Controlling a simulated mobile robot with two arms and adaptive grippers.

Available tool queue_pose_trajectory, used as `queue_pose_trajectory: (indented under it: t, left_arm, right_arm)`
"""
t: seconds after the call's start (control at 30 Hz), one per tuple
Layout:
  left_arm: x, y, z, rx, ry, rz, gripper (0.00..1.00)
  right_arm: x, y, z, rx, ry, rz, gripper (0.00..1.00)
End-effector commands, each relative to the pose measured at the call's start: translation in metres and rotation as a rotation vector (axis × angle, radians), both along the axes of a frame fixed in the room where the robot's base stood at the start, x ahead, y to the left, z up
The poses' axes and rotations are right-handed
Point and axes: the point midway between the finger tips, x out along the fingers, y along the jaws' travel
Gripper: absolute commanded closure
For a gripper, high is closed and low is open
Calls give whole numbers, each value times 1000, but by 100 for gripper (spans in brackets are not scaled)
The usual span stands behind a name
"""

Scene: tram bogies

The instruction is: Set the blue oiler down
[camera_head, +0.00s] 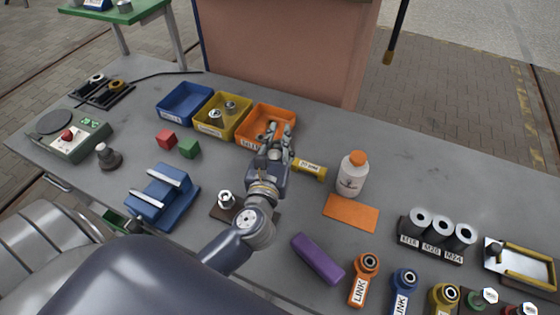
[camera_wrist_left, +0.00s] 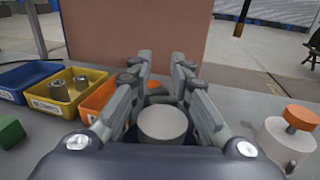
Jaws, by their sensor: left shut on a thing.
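My left gripper (camera_head: 276,135) is over the bench, by the front of the orange bin (camera_head: 284,113). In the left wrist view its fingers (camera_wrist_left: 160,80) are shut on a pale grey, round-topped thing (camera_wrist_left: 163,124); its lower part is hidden. I see no blue oiler that I can identify, and cannot tell whether the held thing is it. A white bottle with an orange cap (camera_head: 351,176) stands to the right of the gripper; it also shows in the left wrist view (camera_wrist_left: 287,142). My right gripper is not in view.
A yellow labelled piece (camera_head: 309,168) is close beside the gripper. A blue bin (camera_head: 184,102) and yellow bin (camera_head: 222,118) stand left. An orange mat (camera_head: 350,213) lies before the bottle, a purple block (camera_head: 318,259) nearer.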

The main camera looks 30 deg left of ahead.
Motion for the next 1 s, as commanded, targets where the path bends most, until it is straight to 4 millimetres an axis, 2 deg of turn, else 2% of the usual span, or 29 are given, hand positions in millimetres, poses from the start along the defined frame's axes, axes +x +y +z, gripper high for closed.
queue_pose_trajectory:
  t: [0.03, 0.17, 0.4, 0.57, 1.0]
  left_arm:
    - [0, 0, -8, 2, 1, -2, 100]
    - [0, 0, -18, 0, -2, -2, 100]
    - [0, -1, -50, 2, -2, -2, 100]
    - [0, -1, -53, -1, -4, -2, 100]
    - [0, 0, -63, -1, -3, -1, 100]
  right_arm:
    - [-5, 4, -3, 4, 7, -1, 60]
    - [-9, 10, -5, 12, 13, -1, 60]
    - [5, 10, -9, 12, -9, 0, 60]
    - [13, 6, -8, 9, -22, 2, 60]
    - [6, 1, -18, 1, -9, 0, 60]
